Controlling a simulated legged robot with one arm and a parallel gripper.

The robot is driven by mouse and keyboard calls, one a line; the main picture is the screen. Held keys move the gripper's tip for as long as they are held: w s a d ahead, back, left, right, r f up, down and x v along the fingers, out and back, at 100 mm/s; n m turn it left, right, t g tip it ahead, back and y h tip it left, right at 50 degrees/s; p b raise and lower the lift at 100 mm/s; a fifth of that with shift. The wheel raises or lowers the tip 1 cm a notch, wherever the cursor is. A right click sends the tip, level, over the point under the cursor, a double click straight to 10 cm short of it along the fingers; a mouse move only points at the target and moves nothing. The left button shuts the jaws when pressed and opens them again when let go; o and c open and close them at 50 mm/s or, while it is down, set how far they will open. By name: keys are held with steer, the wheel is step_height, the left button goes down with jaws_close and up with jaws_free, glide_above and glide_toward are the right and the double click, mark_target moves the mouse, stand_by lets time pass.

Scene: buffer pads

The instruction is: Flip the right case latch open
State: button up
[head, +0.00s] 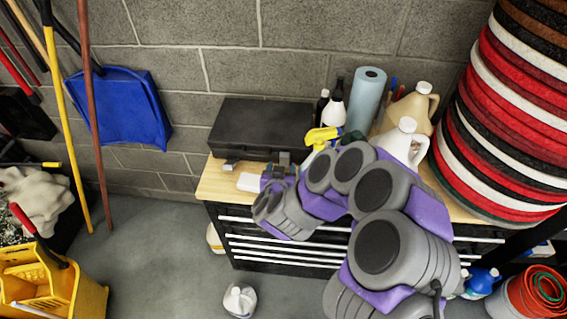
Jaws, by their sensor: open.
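A closed black case (262,118) lies on the wooden top of a workbench, against the block wall. A small grey left latch (231,164) shows at the left of its front edge. My grey and purple arm reaches in from the lower right. My gripper (279,170) is at the right part of the case's front edge and is open, with its small dark fingers near the case. The right latch is mostly hidden by or blends with my gripper, so its position and any contact cannot be told.
A small white block (249,182) lies on the bench just left of my gripper. Stacked red, white and black pads (510,120) rise at the right.

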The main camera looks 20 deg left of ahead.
mark_target(284, 157)
steer(key=b+x, duration=0.1)
steer(key=x, duration=0.5)
steer(key=shift+a+b, duration=0.1)
steer(key=shift+b, duration=0.3)
steer(key=shift+w+a+f, duration=0.1)
steer(key=shift+w, duration=0.4)
steer(key=c, duration=1)
steer(key=shift+s+f, duration=0.1)
steer(key=shift+c, duration=0.2)
